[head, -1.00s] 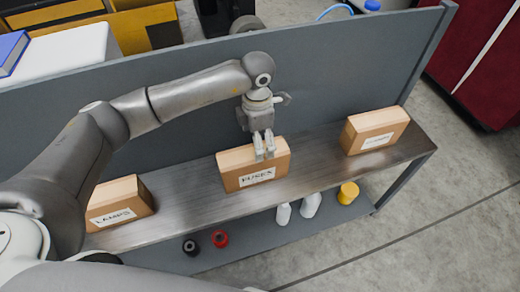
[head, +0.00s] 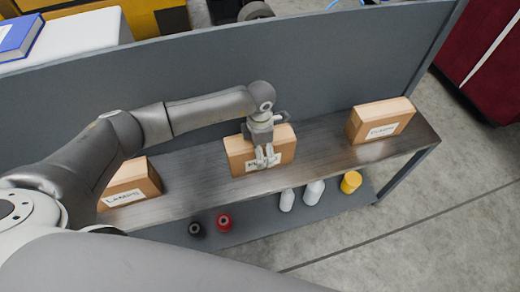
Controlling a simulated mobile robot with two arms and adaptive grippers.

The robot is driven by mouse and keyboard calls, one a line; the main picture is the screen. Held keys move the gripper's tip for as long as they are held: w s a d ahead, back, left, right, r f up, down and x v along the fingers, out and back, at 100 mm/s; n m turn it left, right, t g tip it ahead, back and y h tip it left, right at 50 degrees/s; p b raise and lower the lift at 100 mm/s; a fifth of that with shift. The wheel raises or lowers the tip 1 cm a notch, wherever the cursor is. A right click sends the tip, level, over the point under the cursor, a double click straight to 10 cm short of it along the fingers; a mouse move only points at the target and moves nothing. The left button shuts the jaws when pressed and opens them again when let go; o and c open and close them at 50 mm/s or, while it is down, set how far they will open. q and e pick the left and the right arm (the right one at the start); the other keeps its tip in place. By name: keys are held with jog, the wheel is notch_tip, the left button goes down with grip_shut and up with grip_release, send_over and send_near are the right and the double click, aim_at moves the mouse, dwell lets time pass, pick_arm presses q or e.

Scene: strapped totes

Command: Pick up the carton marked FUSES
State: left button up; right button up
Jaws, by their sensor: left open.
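The FUSES carton (head: 240,153) is a brown box standing on the middle of the metal shelf top, its white label facing me. In this view only the start of the label shows; the fingers cover the rest. My left gripper (head: 266,160) is open and points down at the carton, its fingers in front of the label in the picture. I cannot tell whether they touch the carton or straddle it. My right gripper is not in view.
The LAMPS carton (head: 128,186) stands at the left, partly behind my arm. Another labelled carton (head: 382,120) stands at the right. A grey back panel (head: 340,60) rises behind the shelf top (head: 320,150). Below are a yellow item (head: 351,182), white bottles (head: 314,192) and spools (head: 224,223).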

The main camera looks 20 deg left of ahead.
pick_arm(q)
jog(key=shift+r, duration=0.1)
jog(key=c, duration=1.7)
jog(key=shift+o, duration=0.2)
jog(key=shift+r, duration=0.2)
